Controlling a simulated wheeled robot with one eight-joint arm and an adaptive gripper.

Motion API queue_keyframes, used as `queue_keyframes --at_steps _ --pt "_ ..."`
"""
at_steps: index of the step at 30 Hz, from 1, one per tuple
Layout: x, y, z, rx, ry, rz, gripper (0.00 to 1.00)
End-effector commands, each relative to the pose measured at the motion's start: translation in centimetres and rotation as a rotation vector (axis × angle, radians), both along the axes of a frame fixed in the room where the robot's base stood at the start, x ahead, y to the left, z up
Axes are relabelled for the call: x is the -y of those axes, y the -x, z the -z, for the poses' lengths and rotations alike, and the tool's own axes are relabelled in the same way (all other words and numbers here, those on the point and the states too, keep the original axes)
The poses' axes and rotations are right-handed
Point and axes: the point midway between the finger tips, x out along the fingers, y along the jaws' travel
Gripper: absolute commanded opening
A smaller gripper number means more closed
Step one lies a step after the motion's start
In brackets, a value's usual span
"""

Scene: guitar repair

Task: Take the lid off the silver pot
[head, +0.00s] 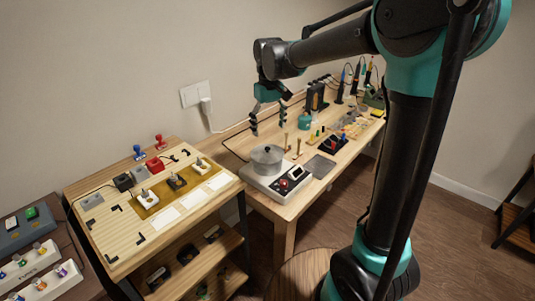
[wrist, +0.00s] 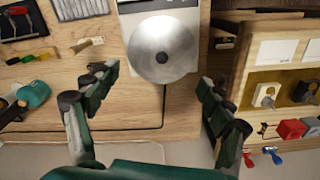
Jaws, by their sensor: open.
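The silver pot (head: 264,167) stands on a white device with a red control at the near end of the long workbench. Its round silver lid (wrist: 163,35) is on it, with a small knob (wrist: 162,57) at the centre that looks dark in the head view (head: 267,148). My gripper (head: 268,126) is open and empty, pointing down above and a little behind the pot. In the wrist view its two fingers (wrist: 158,78) are spread to either side, with the lid beyond and between them. They touch nothing that I can see.
The wall is close behind.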

Motion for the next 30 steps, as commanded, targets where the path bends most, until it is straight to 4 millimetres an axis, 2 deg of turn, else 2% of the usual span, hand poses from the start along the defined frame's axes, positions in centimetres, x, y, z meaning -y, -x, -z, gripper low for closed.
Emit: queue_keyframes --at_steps 3,11,21,30 --pt "0.0 0.0 2.0 0.000 0.000 0.000 0.81" --pt "0.0 0.0 3.7 0.000 0.000 0.000 0.81" --pt "-0.4 -0.1 8.0 0.000 0.000 0.001 0.81" --pt "-0.4 0.0 8.5 0.000 0.000 0.001 0.81"
